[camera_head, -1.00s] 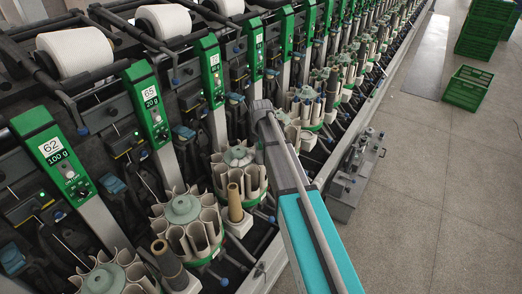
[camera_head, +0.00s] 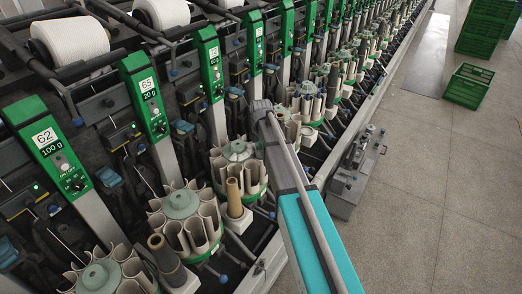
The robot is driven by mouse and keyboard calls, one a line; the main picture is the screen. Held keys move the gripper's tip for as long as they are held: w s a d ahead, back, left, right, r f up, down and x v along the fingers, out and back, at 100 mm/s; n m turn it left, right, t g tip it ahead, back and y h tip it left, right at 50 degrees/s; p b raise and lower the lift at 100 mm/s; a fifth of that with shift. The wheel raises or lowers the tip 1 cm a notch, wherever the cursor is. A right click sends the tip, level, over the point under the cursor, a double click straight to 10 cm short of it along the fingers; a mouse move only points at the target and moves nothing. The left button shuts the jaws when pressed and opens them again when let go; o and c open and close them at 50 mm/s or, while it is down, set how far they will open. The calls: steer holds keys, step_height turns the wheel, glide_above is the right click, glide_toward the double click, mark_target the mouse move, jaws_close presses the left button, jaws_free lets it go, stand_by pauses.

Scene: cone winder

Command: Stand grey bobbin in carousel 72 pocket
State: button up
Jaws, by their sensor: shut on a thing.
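My arm, with a grey link and a teal link, reaches over the machine's front edge in the middle of the view. It covers what lies behind it, and my gripper does not show. I cannot see the grey bobbin in the gripper. The third green panel (camera_head: 210,65) from the left has a small number that looks like 72. Below it stands a round carousel (camera_head: 238,152) with a grey-green hub and several pale pockets, partly beside my arm. I cannot see into all of its pockets.
Carousels stand below panel 65 (camera_head: 182,207) and at the lower left (camera_head: 104,276). A tan tube (camera_head: 234,197) and a dark grey-brown tube (camera_head: 165,254) stand upright at the front edge. A grey fixture (camera_head: 352,175) sits right of my arm. Green crates (camera_head: 467,87) stand on open floor.

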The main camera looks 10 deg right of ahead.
steer(key=o, duration=1)
steer(key=shift+r, duration=0.1)
